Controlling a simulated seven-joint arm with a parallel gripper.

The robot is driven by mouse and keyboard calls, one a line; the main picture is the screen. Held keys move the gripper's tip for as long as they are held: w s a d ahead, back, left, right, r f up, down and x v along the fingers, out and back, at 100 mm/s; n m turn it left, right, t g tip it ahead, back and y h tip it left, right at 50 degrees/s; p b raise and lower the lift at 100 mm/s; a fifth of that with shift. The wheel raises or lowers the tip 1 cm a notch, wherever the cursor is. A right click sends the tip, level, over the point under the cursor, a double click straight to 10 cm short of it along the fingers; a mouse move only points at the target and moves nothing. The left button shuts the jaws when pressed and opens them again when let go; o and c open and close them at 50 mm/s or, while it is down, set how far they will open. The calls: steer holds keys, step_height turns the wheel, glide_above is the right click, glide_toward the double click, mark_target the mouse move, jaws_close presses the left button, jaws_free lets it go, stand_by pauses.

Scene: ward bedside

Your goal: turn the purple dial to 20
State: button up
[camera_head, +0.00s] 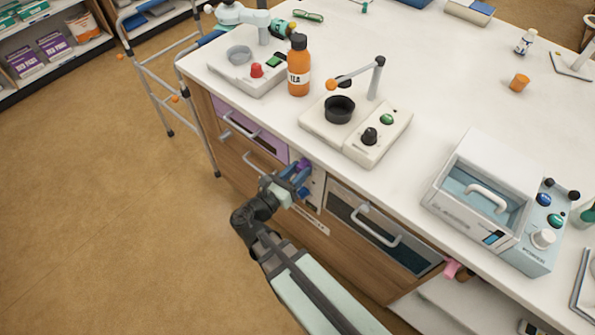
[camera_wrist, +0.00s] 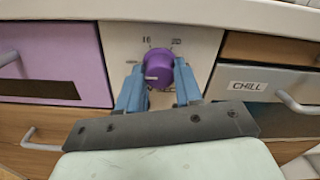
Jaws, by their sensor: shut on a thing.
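The purple dial (camera_wrist: 159,69) sits on a pale panel (camera_wrist: 197,40) in the cabinet front. A pale pointer line on the dial's face points left. My gripper (camera_wrist: 158,88) has its blue fingers on both sides of the dial and is shut on it. In the head view the purple dial (camera_head: 303,165) is partly hidden by my gripper (camera_head: 294,180). The lower marks are hidden or too small to read.
A purple drawer (camera_wrist: 60,55) is left of the panel, and a drawer labelled "CHILL" (camera_wrist: 249,86) is right of it. The drawer handles (camera_head: 376,228) stick out. Above, the white counter (camera_head: 420,100) carries devices and an orange bottle (camera_head: 299,68). Open floor (camera_head: 100,240) lies left.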

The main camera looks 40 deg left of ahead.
steer(key=shift+m, duration=0.3)
steer(key=m, duration=0.5)
steer(key=shift+m, duration=0.4)
steer(key=m, duration=1.1)
steer(key=shift+m, duration=0.4)
steer(key=m, duration=0.5)
steer(key=shift+m, duration=0.3)
steer(key=o, duration=1)
steer(key=shift+o, duration=0.2)
